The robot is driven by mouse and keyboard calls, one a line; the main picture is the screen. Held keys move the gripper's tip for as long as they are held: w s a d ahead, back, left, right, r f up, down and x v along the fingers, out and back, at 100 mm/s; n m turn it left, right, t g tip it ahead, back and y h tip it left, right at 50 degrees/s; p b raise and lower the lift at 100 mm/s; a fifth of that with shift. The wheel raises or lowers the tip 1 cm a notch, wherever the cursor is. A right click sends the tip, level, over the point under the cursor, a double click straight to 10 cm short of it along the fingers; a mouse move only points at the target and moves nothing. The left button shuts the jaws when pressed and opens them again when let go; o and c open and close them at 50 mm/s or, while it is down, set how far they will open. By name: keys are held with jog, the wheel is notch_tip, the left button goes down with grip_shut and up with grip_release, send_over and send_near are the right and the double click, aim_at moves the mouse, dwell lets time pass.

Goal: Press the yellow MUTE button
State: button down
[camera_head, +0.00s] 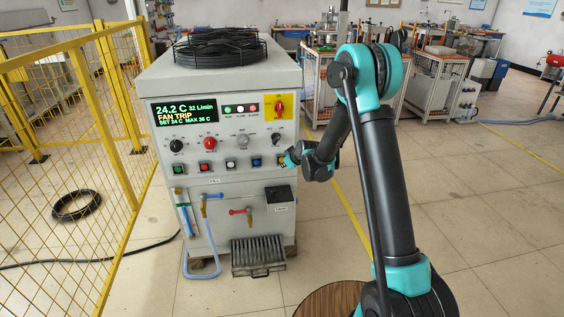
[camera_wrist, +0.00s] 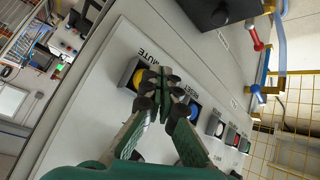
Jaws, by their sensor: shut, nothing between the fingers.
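The yellow MUTE button (camera_wrist: 138,79) sits in a dark square housing on the machine's pale front panel. In the wrist view it is partly covered by my gripper (camera_wrist: 164,82), whose fingers are closed together and empty. The fingertips show just beside the yellow button, on the side toward the blue RESET button (camera_wrist: 194,111). I cannot tell whether they touch the panel. In the head view my gripper (camera_head: 290,160) is at the right end of the button row and largely hides the yellow button there.
White (camera_head: 230,163), red (camera_head: 204,165) and green (camera_head: 178,168) buttons continue the row leftward. The display (camera_head: 185,112) reads FAN TRIP. Knobs sit above, and valves with a blue hose (camera_head: 205,272) below. A yellow mesh fence (camera_head: 75,125) stands left; floor to the right is open.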

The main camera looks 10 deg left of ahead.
jog(key=shift+w, duration=0.1)
dwell(0.3)
jog(key=shift+w+a, duration=0.15)
jog(key=shift+w, duration=0.15)
jog(key=shift+w+a, duration=0.1)
jog(key=shift+w, duration=0.4)
dwell(0.7)
jog(key=shift+s, duration=0.15)
jog(key=shift+s+d, duration=0.2)
jog(key=shift+s, duration=0.55)
jog(key=s, duration=0.2)
jog(key=s+d, duration=0.1)
jog(key=s, duration=0.1)
jog(key=shift+s+d, duration=0.2)
jog(key=shift+s, duration=0.2)
dwell(0.6)
